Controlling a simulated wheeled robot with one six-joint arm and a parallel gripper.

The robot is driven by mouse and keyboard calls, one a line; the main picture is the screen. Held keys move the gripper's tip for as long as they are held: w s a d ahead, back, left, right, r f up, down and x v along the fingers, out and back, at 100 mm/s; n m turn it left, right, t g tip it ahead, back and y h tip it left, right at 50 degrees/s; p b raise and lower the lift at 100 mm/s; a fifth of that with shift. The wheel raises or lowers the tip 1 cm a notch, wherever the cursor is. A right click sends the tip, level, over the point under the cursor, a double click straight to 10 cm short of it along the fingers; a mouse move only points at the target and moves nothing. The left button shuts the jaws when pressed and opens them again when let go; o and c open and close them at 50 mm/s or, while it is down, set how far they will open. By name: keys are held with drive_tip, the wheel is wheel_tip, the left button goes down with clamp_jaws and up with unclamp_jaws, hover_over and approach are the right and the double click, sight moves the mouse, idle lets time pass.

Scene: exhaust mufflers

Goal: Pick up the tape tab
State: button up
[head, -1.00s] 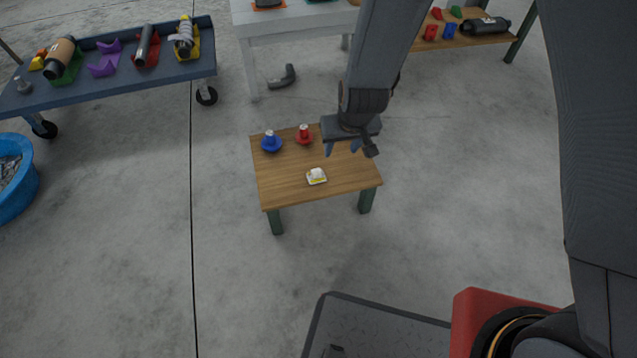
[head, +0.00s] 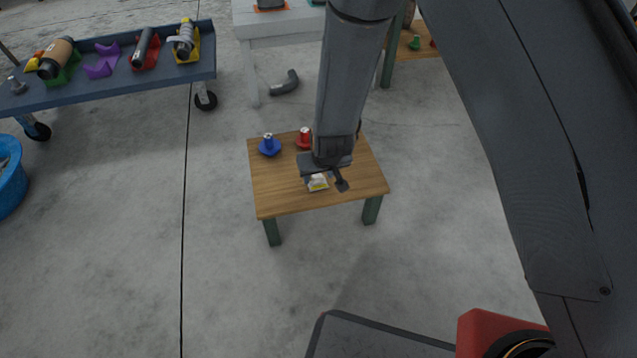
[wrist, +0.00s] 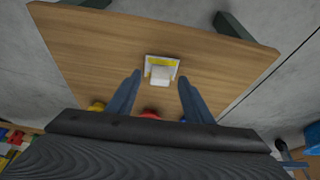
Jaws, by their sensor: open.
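The tape tab (head: 317,185), a small white piece with a yellow patch, lies on the small wooden table near its front edge. In the wrist view the tape tab (wrist: 160,70) shows as a white block on a yellow-and-white flat base. My gripper (head: 322,178) is over it and hides part of it in the head view. In the wrist view the two blue fingers of my gripper (wrist: 160,77) are spread, with the tab between and just beyond their tips. Nothing is held. The exact height above the tab is hard to tell.
A blue knob-like piece (head: 269,146) and a red one (head: 304,139) stand at the table's back edge. A blue-grey cart (head: 110,83) with mufflers stands at the back left, and a white table (head: 285,25) behind.

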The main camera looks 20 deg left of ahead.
drive_tip(key=shift+b+x, duration=0.3)
drive_tip(key=shift+x, duration=0.85)
drive_tip(key=c, duration=1.1)
